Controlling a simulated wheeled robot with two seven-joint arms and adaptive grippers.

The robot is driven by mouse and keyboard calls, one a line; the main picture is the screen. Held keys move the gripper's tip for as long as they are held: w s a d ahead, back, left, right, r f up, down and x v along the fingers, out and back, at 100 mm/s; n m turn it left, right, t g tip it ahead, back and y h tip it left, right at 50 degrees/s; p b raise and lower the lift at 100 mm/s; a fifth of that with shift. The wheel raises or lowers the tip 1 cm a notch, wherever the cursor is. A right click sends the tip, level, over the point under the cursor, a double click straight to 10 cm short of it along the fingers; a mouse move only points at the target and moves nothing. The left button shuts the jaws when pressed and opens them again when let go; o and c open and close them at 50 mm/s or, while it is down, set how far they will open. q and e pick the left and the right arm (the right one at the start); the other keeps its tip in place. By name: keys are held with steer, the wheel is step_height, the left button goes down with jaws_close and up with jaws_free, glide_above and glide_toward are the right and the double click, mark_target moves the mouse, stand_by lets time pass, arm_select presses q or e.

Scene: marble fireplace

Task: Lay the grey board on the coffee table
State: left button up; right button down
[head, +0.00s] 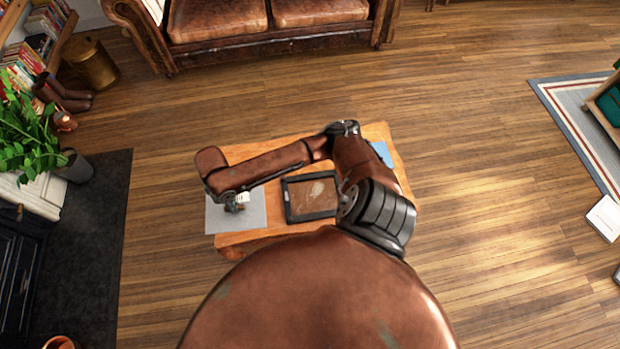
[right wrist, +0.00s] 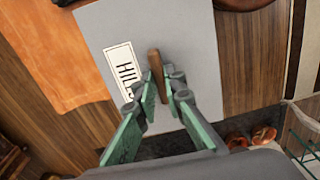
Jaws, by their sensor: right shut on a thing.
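The grey board (head: 255,208) is a flat light-grey sheet over the left end of the orange-brown wooden coffee table (head: 255,237), reaching a little past its left edge. In the right wrist view the board (right wrist: 190,30) has a white label with black letters and a brown wooden handle (right wrist: 155,62) standing on it. My right gripper (head: 235,203) is above the board; in the wrist view its green fingers (right wrist: 164,93) are shut on the handle. I cannot tell whether the board touches the tabletop. My left gripper is out of view.
A dark-framed tray (head: 311,197) lies on the table right of the board, and a blue item (head: 381,153) lies at the right end, partly behind my arm. A leather sofa (head: 260,35) stands at the back. A dark rug (head: 90,250) is at left.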

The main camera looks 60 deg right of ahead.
steer(key=s+d+f+n, duration=0.2)
steer(key=s+f+n, duration=0.35)
steer(key=f, duration=0.65)
steer(key=shift+m, duration=0.25)
steer(key=w+d+f+b, duration=0.2)
steer(key=w+f, duration=0.1)
steer(key=w+d+f+b, duration=0.1)
steer(key=w+f+b, duration=0.1)
steer(key=w+f, duration=0.1)
steer(key=w+d+f+b, duration=0.2)
steer(key=w+f, duration=0.1)
steer(key=w, duration=0.2)
steer(key=shift+w+d, duration=0.15)
steer(key=shift+d, duration=0.15)
steer(key=shift+w+d+f+b, duration=0.2)
steer(key=shift+w+f+b, duration=0.15)
steer(key=shift+f+b, duration=0.05)
step_height(320, 180, down, 3)
steer(key=shift+f+b, duration=0.1)
steer(key=shift+b, duration=0.45)
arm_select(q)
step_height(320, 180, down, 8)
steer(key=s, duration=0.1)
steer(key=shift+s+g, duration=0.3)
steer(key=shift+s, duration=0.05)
arm_select(e)
steer(key=shift+w, duration=0.1)
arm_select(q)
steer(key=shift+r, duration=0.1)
